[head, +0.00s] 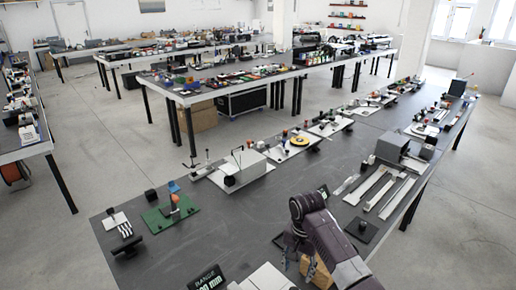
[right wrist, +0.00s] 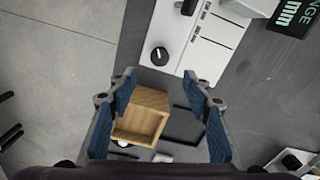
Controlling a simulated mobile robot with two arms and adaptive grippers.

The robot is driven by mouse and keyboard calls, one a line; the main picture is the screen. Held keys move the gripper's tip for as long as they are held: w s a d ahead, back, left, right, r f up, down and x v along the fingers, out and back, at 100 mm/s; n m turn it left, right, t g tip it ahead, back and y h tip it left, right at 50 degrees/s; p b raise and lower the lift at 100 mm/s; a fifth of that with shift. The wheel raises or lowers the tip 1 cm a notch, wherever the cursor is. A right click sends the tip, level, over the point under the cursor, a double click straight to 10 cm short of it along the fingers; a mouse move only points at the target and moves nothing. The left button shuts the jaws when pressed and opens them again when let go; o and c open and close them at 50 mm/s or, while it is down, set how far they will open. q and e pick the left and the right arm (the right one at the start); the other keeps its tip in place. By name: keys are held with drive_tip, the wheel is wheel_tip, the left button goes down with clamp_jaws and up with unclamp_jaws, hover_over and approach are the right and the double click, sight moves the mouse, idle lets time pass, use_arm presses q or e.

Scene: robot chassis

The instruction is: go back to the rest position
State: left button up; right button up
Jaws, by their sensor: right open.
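My right arm reaches in from the bottom right in the head view, with my right gripper (head: 298,265) pointing down over the near part of the dark table (head: 200,235). In the right wrist view the right gripper (right wrist: 158,85) is open, its two blue-padded fingers wide apart, with nothing held between them. A small open wooden box (right wrist: 141,117) shows below and between the fingers; I cannot tell the height gap. The box (head: 319,273) is partly hidden by my arm in the head view. My left gripper is not in view.
A white panel with a black knob (right wrist: 159,56) lies close to the gripper. A black display (head: 208,279) stands at the near edge. A green board (head: 170,214), a grey machine (head: 405,150) and metal rails (head: 378,190) are on the table. The table middle is fairly clear.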

drive_tip(key=s+a+f+n+t+y, duration=0.1)
drive_tip(key=s+f+n, duration=0.2)
drive_tip(key=s, duration=0.5)
drive_tip(key=s+f+n+t, duration=0.15)
drive_tip(key=s+f, duration=0.25)
drive_tip(key=s, duration=0.4)
drive_tip(key=s+d+r+n+t, duration=0.1)
drive_tip(key=s+d+r+n, duration=0.15)
drive_tip(key=s, duration=0.55)
drive_tip(key=s+d+r+n, duration=0.2)
drive_tip(key=s+r, duration=0.2)
drive_tip(key=s, duration=0.4)
wheel_tip(320, 180, down, 30)
drive_tip(key=s+g+b, duration=0.1)
drive_tip(key=b, duration=0.5)
use_arm(q)
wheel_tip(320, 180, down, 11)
drive_tip(key=b, duration=0.4)
drive_tip(key=shift+b, duration=0.4)
use_arm(e)
drive_tip(key=s+d+f, duration=0.1)
drive_tip(key=s+f, duration=0.8)
drive_tip(key=f, duration=0.2)
drive_tip(key=s+d+f+g+h, duration=0.1)
drive_tip(key=s+d+f, duration=0.1)
drive_tip(key=s+f, duration=0.6)
wheel_tip(320, 180, down, 4)
drive_tip(key=shift+s+r+n, duration=0.15)
drive_tip(key=shift+s+n, duration=0.25)
